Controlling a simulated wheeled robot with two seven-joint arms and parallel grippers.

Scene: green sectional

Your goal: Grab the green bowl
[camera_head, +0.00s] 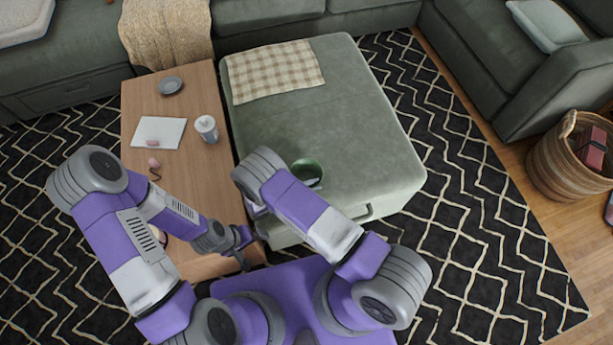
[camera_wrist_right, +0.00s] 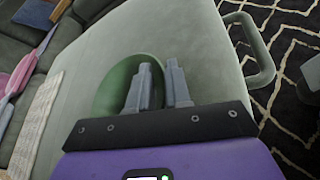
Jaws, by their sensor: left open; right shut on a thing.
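The green bowl (camera_head: 306,168) sits near the front edge of the green ottoman, partly hidden by my right arm in the head view. In the right wrist view the bowl (camera_wrist_right: 116,86) lies under and left of my right gripper's fingers. My right gripper (camera_wrist_right: 160,72) is shut on the bowl's rim, one finger over the inside and the other outside. My left gripper (camera_head: 241,258) is open and empty, low by the front right end of the wooden table.
The ottoman (camera_head: 360,120) carries a checked cloth (camera_head: 273,72) at the back. The wooden table (camera_head: 190,205) holds a white canister (camera_head: 206,129), a grey dish (camera_head: 171,85), paper (camera_head: 158,134) and small pink items. A handle (camera_wrist_right: 252,50) juts from the ottoman's side. A basket (camera_head: 560,165) stands far right.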

